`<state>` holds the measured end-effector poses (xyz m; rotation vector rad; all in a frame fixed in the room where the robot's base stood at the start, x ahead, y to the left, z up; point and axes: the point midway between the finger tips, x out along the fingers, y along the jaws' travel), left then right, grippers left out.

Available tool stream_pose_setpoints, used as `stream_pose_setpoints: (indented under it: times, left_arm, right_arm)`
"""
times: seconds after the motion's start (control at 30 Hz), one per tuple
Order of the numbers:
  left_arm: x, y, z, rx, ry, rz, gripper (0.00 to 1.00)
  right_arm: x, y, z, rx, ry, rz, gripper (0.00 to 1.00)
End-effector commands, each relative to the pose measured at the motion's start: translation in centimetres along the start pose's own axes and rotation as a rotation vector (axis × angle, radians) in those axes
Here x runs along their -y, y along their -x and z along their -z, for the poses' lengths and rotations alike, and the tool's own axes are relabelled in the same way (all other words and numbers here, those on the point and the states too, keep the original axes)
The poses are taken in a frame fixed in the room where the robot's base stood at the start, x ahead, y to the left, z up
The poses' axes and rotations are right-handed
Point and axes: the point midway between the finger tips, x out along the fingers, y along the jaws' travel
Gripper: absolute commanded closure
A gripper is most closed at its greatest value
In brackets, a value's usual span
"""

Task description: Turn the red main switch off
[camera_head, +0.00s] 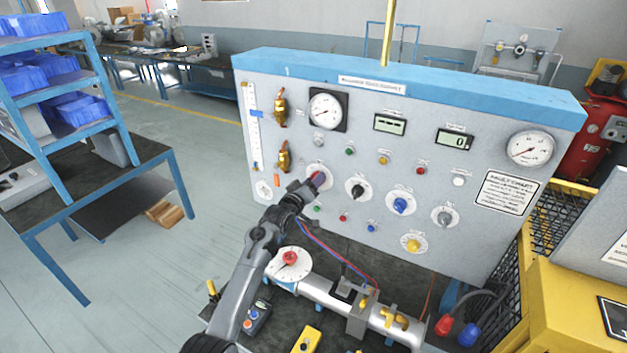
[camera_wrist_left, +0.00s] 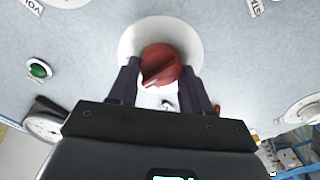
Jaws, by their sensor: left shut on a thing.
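The red main switch (camera_wrist_left: 161,64) is a round red knob on a white disc on the grey panel. In the head view the red knob (camera_head: 318,179) is partly hidden by my left gripper (camera_head: 312,184). In the left wrist view the two dark fingers of my left gripper (camera_wrist_left: 166,82) stand on either side of the knob and are shut on it. A pale pointer mark shows at the knob's lower left in that view. My right gripper is not in view.
The panel (camera_head: 330,240) also carries a black knob (camera_head: 358,188), a blue knob (camera_head: 401,205), a yellow knob (camera_head: 413,245), gauges and small buttons. Below stands a pipe (camera_head: 330,293) with a red-centred dial (camera_head: 290,259). A yellow cabinet (camera_head: 570,300) is at the right.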

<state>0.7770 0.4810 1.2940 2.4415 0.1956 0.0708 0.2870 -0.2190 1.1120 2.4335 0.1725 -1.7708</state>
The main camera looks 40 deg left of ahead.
Motion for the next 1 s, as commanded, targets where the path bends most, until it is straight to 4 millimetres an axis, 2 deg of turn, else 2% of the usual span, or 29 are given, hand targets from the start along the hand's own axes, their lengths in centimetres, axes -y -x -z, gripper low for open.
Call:
stream_pose_setpoints:
  times: [0.6,1.0]
  left_arm:
    - [0.1,0.0,0.0,-0.001,0.580,0.000,0.82]
    - [0.3,0.0,-0.1,0.000,0.827,0.000,0.82]
  right_arm:
    - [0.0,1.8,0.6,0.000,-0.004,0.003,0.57]
    - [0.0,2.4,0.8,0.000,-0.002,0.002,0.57]
